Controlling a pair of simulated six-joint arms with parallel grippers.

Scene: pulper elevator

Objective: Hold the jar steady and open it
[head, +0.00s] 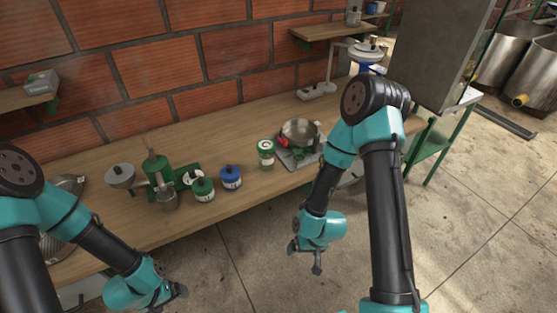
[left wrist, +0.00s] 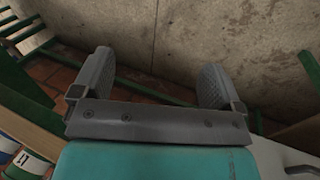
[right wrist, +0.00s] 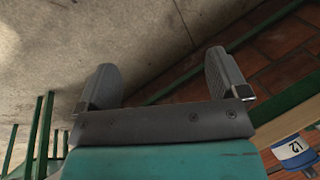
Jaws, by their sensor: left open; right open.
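Several jars stand upright on the wooden bench in the head view: a green jar with a dark lid (head: 203,190), a blue jar with a dark lid (head: 231,178) and a green can-like jar with a pale label (head: 265,153). I cannot tell which one the task means. My left gripper (head: 176,294) is open and empty, in front of the bench edge. It also shows open in the left wrist view (left wrist: 157,75). My right gripper (head: 305,259) is open and empty, in front of the bench and apart from the jars. In the right wrist view (right wrist: 160,80) nothing is between its fingers.
A steel pot (head: 300,131) sits on a scale to the right of the jars. A green grinder-like device (head: 156,167) and a grey lidded bowl (head: 120,176) stand to the left. The bench (head: 235,127) is clear behind the jars. A brick wall (head: 150,65) closes the back.

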